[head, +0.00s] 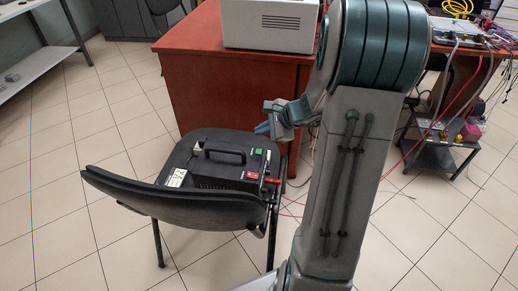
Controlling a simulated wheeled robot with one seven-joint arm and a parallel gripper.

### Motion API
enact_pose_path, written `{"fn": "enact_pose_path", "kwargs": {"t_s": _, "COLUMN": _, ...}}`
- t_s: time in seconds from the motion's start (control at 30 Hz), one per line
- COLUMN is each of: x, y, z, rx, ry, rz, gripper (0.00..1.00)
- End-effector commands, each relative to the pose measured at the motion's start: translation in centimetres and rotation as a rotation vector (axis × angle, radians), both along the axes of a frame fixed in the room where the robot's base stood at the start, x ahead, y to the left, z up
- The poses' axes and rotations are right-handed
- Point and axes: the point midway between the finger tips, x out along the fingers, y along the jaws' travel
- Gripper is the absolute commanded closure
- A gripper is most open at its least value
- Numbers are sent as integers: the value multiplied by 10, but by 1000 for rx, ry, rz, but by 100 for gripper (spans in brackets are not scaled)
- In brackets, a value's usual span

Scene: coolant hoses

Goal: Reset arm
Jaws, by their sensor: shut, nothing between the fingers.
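My arm rises through the right half of the head view, bent at a thick teal and grey joint near the top. My gripper (268,122) shows small, left of the arm, in front of the red desk and above the far right part of the chair seat. It is shut and holds nothing. Part of the wrist is hidden behind my arm link.
A black chair (145,198) holds a black box with a handle (225,155) and red and green connectors. A red desk (200,80) carries a beige device (270,25). A cart (440,150) and cables stand at right. The tiled floor at left is clear.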

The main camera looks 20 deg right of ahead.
Motion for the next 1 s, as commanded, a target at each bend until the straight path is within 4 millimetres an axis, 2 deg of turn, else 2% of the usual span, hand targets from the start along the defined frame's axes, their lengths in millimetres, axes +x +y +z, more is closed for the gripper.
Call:
{"fn": "enact_pose_path", "kwargs": {"t_s": 0.23, "x": 0, "y": 0, "z": 1, "rx": -1, "ry": 0, "rz": 2, "gripper": 100}}
{"fn": "enact_pose_path", "kwargs": {"t_s": 0.37, "x": -6, "y": 13, "z": 19, "rx": -37, "ry": -5, "rz": 65, "gripper": 100}}
{"fn": "enact_pose_path", "kwargs": {"t_s": 0.47, "x": -20, "y": 36, "z": 50, "rx": -108, "ry": -12, "rz": 185, "gripper": 100}}
{"fn": "enact_pose_path", "kwargs": {"t_s": 0.6, "x": -52, "y": 74, "z": 102, "rx": -256, "ry": -27, "rz": 427, "gripper": 100}}
{"fn": "enact_pose_path", "kwargs": {"t_s": 0.7, "x": -78, "y": 95, "z": 134, "rx": -367, "ry": -38, "rz": 598, "gripper": 100}}
{"fn": "enact_pose_path", "kwargs": {"t_s": 0.83, "x": -113, "y": 114, "z": 173, "rx": -514, "ry": -53, "rz": 811, "gripper": 100}}
{"fn": "enact_pose_path", "kwargs": {"t_s": 1.0, "x": -156, "y": 125, "z": 223, "rx": -717, "ry": -77, "rz": 1072, "gripper": 100}}
